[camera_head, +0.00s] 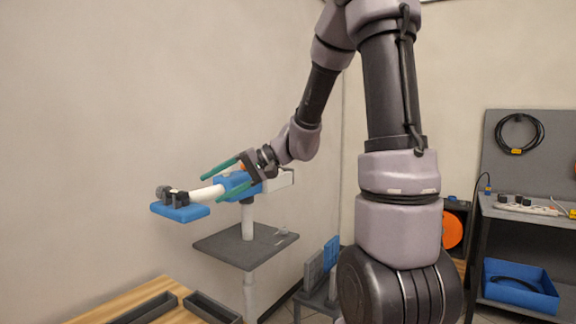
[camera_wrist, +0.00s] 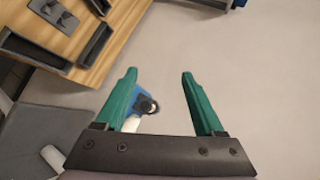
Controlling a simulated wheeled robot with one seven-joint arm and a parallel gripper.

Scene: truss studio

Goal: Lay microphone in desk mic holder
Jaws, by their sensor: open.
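My gripper (camera_head: 211,202) has two green fingers, spread wide; it also shows in the wrist view (camera_wrist: 158,74). It is open and nothing is clamped in it. A blue plate (camera_head: 180,212) on a white arm (camera_head: 207,194) carries small dark parts in the head view. In the wrist view the blue plate (camera_wrist: 144,88) shows beside the left finger, partly hidden by it. I cannot tell whether the dark parts are the microphone. A grey piece with dark fittings (camera_wrist: 54,14) lies on the wooden desk; I cannot tell whether it is the desk mic holder.
The wooden desk (camera_head: 87,315) at lower left bears dark open trays (camera_head: 212,308). A grey shelf (camera_head: 228,246) sits on a white post below my gripper. A dark rack at right holds a blue bin (camera_head: 519,288). The wall stands behind.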

